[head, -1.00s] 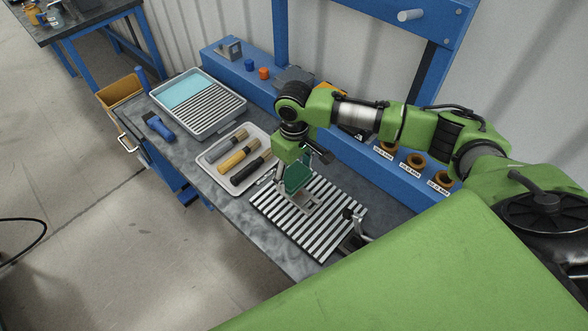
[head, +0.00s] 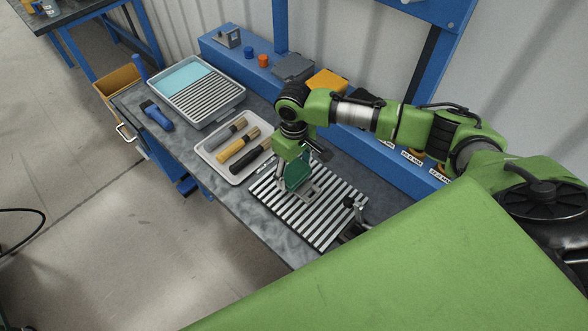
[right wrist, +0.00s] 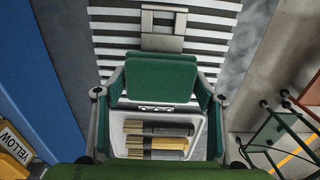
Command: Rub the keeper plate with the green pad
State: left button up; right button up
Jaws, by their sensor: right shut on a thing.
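My right gripper (head: 296,184) is shut on the green pad (head: 298,171), above the striped slatted plate (head: 330,222). In the right wrist view the pad (right wrist: 160,78) sits between the two fingers. The grey metal keeper plate (head: 311,191), with a rectangular opening, lies on the slats beside the pad. It also shows in the right wrist view (right wrist: 163,42), just beyond the pad's edge. Part of it may be hidden by the pad and fingers. I cannot tell whether the pad touches it. My left gripper is out of view.
A pale tray (head: 207,153) with brush-like tools lies left of the slatted plate. A larger tray (head: 200,126) with a blue sheet and stripes stands behind it, beside a blue tool (head: 157,116). A small dark clamp (head: 352,204) is at the slatted plate's right edge.

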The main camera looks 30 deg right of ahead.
aim_at(304, 187)
jog(key=shift+f, duration=0.75)
jog(key=shift+s+f, duration=0.1)
jog(key=shift+f, duration=0.05)
dwell(1.4)
jog(key=shift+s+d+r, duration=0.15)
jog(key=shift+s+d, duration=0.05)
jog(key=shift+s, duration=0.35)
jog(key=shift+s+d+r, duration=0.1)
jog(key=shift+s+d, duration=0.15)
jog(key=shift+s, duration=0.25)
jog(key=shift+s+d+r, duration=0.15)
jog(key=shift+s+d, duration=0.05)
jog(key=shift+s, duration=0.35)
